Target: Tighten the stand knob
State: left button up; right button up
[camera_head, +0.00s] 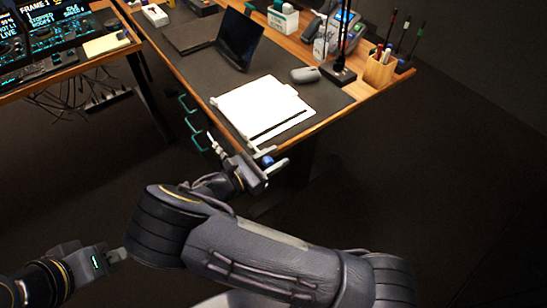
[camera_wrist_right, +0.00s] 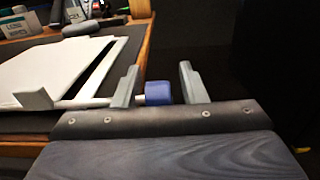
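The blue stand knob (camera_head: 267,161) shows at the panel's near end. In the right wrist view the knob (camera_wrist_right: 158,92) sits on a pale rod and lies between the fingers of my right gripper (camera_wrist_right: 158,84). It is close to the left finger, with a gap to the right finger; contact cannot be told. My right gripper is open. My left gripper (camera_head: 115,256) is low at the left, away from the desk; its opening is unclear.
A grey mouse (camera_head: 305,74), a laptop (camera_head: 238,38) and a wooden pen holder (camera_head: 380,69) stand on the desk. Teal handles (camera_head: 195,130) stick out below the desk's left edge. A second desk with screens is at the left. The floor at right is clear.

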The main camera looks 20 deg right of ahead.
grip_shut()
jog(key=shift+r+g+y+p, duration=0.1)
jog(key=shift+g+y+p, duration=0.3)
jog(key=shift+y+p, duration=1.3)
jog(key=shift+p, duration=0.35)
jog(key=g+y+p, duration=0.1)
jog(key=y, duration=0.1)
jog(key=f+g+y+p, duration=0.1)
jog(key=y+p, duration=0.1)
jog(key=shift+a, duration=0.1)
jog(key=shift+s+a+f+g+y+p, duration=0.15)
jog(key=shift+g+y+p, duration=0.15)
jog(key=shift+y, duration=0.45)
jog(key=shift+w+f+g+y+p, duration=0.15)
jog(key=shift+g+y+p, duration=0.15)
jog(key=shift+y, duration=0.5)
jog(key=shift+s+a+f+g+y+p, duration=0.1)
jog(key=shift+f+g+y+p, duration=0.15)
jog(key=shift+y, duration=0.5)
